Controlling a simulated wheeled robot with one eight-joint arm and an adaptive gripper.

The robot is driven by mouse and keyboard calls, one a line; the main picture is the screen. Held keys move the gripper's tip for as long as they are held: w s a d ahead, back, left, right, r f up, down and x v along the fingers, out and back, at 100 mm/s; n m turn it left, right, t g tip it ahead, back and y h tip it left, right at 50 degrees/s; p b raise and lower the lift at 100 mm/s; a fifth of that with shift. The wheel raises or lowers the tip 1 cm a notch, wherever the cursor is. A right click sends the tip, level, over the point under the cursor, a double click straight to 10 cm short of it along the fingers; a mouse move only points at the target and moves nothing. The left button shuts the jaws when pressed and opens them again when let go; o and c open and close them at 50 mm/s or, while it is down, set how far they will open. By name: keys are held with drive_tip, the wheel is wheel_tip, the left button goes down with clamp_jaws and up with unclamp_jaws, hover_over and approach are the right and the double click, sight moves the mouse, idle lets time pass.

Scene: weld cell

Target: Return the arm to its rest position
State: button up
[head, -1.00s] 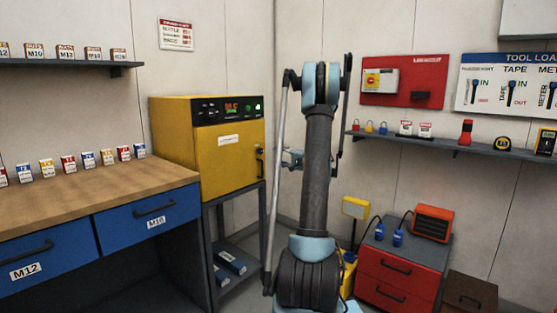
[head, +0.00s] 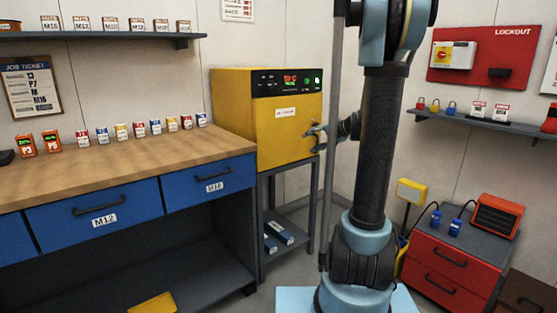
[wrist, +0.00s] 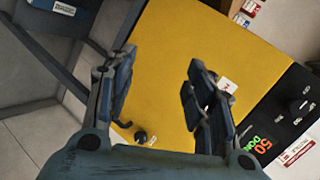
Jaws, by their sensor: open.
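My arm (head: 370,150) stands upright right of centre in the head view, its top cut off by the frame. My gripper (head: 316,138) appears over the right edge of the yellow oven's door (head: 270,135), covering its handle there. In the wrist view my gripper (wrist: 160,85) is open, with nothing between its fingers. The oven's yellow front (wrist: 170,40) fills the view behind them. The dark door handle (wrist: 141,137) shows below the fingers, apart from them. The door looks shut.
A workbench (head: 90,180) with blue drawers and several small boxes is at left. The oven stands on a grey rack (head: 262,205). A red drawer cabinet (head: 440,270) is at right, below a shelf (head: 480,125). A yellow object (head: 153,303) lies low at front.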

drive_tip(key=s+f+n+g+h, duration=0.1)
drive_tip(key=s+f+g+h, duration=0.15)
drive_tip(key=s, duration=0.75)
drive_tip(key=s+f+n+g+h, duration=0.15)
drive_tip(key=s+f, duration=0.25)
drive_tip(key=s, duration=0.6)
drive_tip(key=s+f+n+g+h, duration=0.1)
drive_tip(key=s+f+n+h, duration=0.15)
drive_tip(key=s, duration=0.75)
drive_tip(key=s+d+f+g+h, duration=0.1)
drive_tip(key=s+d+f, duration=0.3)
drive_tip(key=s, duration=0.5)
wheel_tip(320, 180, down, 2)
drive_tip(key=shift+s+f+n+h, duration=0.25)
drive_tip(key=shift+s+n+h, duration=0.15)
drive_tip(key=shift+h, duration=0.35)
drive_tip(key=shift+w+d, duration=0.1)
